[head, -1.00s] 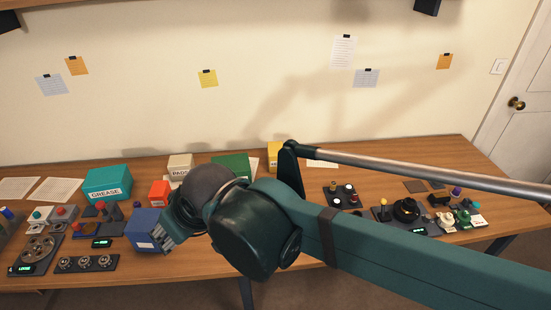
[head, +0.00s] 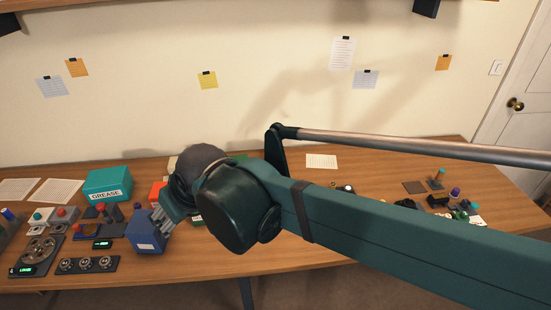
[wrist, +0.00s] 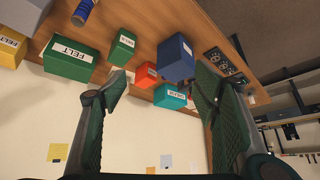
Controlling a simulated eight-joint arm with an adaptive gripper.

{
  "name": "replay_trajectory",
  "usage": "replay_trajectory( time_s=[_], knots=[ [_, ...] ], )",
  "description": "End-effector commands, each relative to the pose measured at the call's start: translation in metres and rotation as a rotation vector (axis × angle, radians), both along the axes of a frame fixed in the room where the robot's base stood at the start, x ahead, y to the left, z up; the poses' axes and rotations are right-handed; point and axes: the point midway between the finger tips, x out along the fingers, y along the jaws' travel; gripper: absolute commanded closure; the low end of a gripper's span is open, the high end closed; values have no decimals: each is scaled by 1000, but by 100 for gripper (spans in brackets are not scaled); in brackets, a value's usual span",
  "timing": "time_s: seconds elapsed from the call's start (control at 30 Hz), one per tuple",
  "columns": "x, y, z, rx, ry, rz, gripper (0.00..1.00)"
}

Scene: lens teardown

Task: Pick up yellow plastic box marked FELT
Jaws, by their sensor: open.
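The yellow box marked FELT (wrist: 12,57) shows at the left edge of the wrist view, partly cut off by the frame. In the head view it is hidden behind my arm. My gripper (wrist: 160,72) is open, with nothing between its fingers. The yellow box lies well to the left of both fingers in the wrist view. In the head view my gripper (head: 165,218) is above the left part of the bench, near a blue box (head: 146,240).
A green box also marked FELT (wrist: 70,68) stands beside the yellow one. A smaller green box (wrist: 122,48), an orange box (wrist: 146,75) and the teal GREASE box (head: 107,182) are nearby. Devices (head: 38,250) crowd the bench's left end. A paper (head: 321,161) lies toward the back.

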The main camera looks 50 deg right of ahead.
Motion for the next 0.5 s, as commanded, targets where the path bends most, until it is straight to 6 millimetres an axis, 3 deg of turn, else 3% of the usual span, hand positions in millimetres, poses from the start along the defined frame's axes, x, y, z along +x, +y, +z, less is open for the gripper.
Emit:
replay_trajectory(
  time_s=[0.5],
  knots=[
    [63, -81, 11, 8, 43, -153, 40]
  ],
)
